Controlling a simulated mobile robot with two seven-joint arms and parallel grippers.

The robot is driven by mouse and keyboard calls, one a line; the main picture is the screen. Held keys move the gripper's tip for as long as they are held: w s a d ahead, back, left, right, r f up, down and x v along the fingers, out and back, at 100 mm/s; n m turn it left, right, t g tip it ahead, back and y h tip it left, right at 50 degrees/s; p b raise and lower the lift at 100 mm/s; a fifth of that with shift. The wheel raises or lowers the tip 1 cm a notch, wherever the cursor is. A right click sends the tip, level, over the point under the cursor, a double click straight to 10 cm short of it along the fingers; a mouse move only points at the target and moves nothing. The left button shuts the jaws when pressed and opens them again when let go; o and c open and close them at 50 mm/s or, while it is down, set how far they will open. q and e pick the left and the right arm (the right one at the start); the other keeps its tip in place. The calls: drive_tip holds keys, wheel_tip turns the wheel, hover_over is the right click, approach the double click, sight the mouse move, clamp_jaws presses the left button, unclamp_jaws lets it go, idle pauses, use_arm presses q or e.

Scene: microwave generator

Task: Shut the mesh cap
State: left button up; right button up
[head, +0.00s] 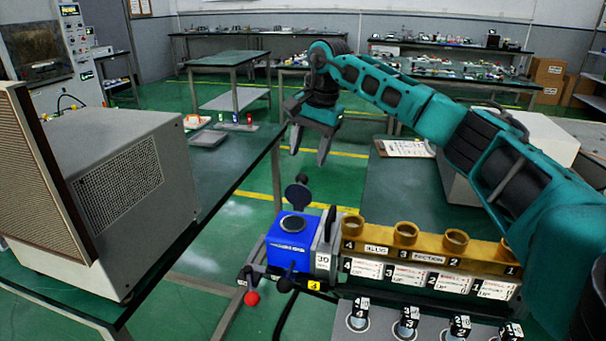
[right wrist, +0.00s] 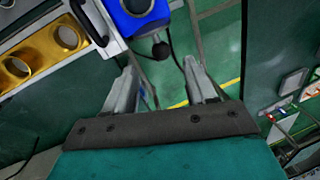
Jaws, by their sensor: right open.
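A small dark round cap (head: 297,194), which looks like the mesh cap, stands raised at the far side of the blue box (head: 291,245). A round opening (head: 292,223) in the box's top is uncovered. My right gripper (head: 307,158) is open and empty, fingers pointing down, above and beyond the cap without touching it. In the right wrist view the gripper (right wrist: 160,62) has its fingers apart, with a dark knob (right wrist: 160,50) of the blue box showing between the tips. The cap's mesh is too small to make out. My left gripper is not in view.
A brass block (head: 430,244) with several round ports adjoins the blue box on the right. A red-knobbed lever (head: 252,298) is at its front left. A large beige cabinet (head: 120,180) stands on the left table. Green floor lies open between the tables.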

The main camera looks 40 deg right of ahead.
sight(303, 175)
drive_tip(key=f, duration=0.4)
drive_tip(key=w+f, duration=0.1)
drive_tip(key=f, duration=0.1)
drive_tip(key=shift+w+a+f, duration=0.1)
drive_tip(key=shift+a+f, duration=0.15)
drive_tip(key=shift+a, duration=0.05)
clamp_jaws()
idle(0.4)
